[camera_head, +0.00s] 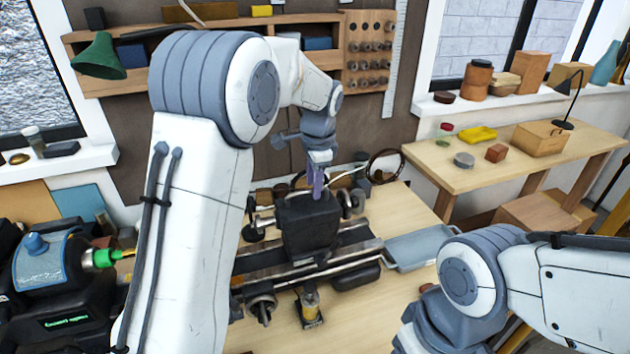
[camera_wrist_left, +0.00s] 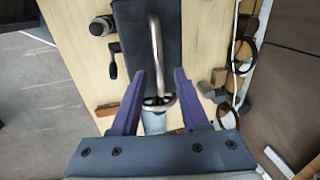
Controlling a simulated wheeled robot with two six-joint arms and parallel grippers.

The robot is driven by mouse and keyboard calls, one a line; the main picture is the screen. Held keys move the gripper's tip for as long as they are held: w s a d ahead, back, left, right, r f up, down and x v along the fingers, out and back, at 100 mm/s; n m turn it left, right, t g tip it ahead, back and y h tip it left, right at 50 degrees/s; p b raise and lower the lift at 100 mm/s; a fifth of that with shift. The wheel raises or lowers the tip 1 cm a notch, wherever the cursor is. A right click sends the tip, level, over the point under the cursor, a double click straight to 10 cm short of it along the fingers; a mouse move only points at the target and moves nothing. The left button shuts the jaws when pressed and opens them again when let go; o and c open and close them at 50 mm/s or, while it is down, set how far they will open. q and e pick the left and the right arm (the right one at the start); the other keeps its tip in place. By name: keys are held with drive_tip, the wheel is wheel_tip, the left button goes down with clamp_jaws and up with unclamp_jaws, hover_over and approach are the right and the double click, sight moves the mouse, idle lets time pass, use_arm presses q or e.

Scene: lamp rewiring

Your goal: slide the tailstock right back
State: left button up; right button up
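A small lathe stands on the wooden bench, its metal bed (camera_head: 350,256) running left to right in the head view. A dark block (camera_head: 308,228) sits on the bed; it may be the tailstock, but I cannot be sure. My left gripper (camera_head: 318,190) points down over the block's top. In the left wrist view the purple fingers (camera_wrist_left: 160,84) are apart, either side of a bent metal handle (camera_wrist_left: 155,45) lying over a dark surface. I cannot tell whether they touch it. My right arm shows at lower right; its gripper is out of view.
A grey tray (camera_head: 418,247) lies right of the lathe. Handwheels (camera_head: 262,305) stick out at its front. A cable (camera_head: 345,172) and a dark ring (camera_head: 385,165) lie behind. A black machine (camera_head: 60,300) stands at left. My left arm hides the lathe's left end.

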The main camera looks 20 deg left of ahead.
use_arm(q)
wheel_tip(320, 180, up, 10)
drive_tip(key=s+d+b, duration=0.1)
drive_tip(key=b, duration=0.1)
drive_tip(key=shift+s+d+r, duration=0.15)
drive_tip(key=shift+s, duration=0.2)
drive_tip(key=s+d+f+n+h+b, duration=0.1)
drive_tip(key=s+d+f+b, duration=0.3)
drive_tip(key=s+d+f, duration=0.65)
drive_tip(key=s+f+n+b, duration=0.1)
drive_tip(key=s+f, duration=0.2)
drive_tip(key=s, duration=0.4)
drive_tip(key=s+d+f+g+b, duration=0.1)
drive_tip(key=s+f, duration=0.3)
drive_tip(key=s, duration=0.4)
drive_tip(key=s+d+f+n+h+b, duration=0.1)
drive_tip(key=s+f, duration=0.3)
drive_tip(key=s, duration=0.3)
drive_tip(key=shift+s+d+n+g, duration=0.15)
drive_tip(key=shift+d+n+g, duration=0.15)
drive_tip(key=shift+g, duration=0.1)
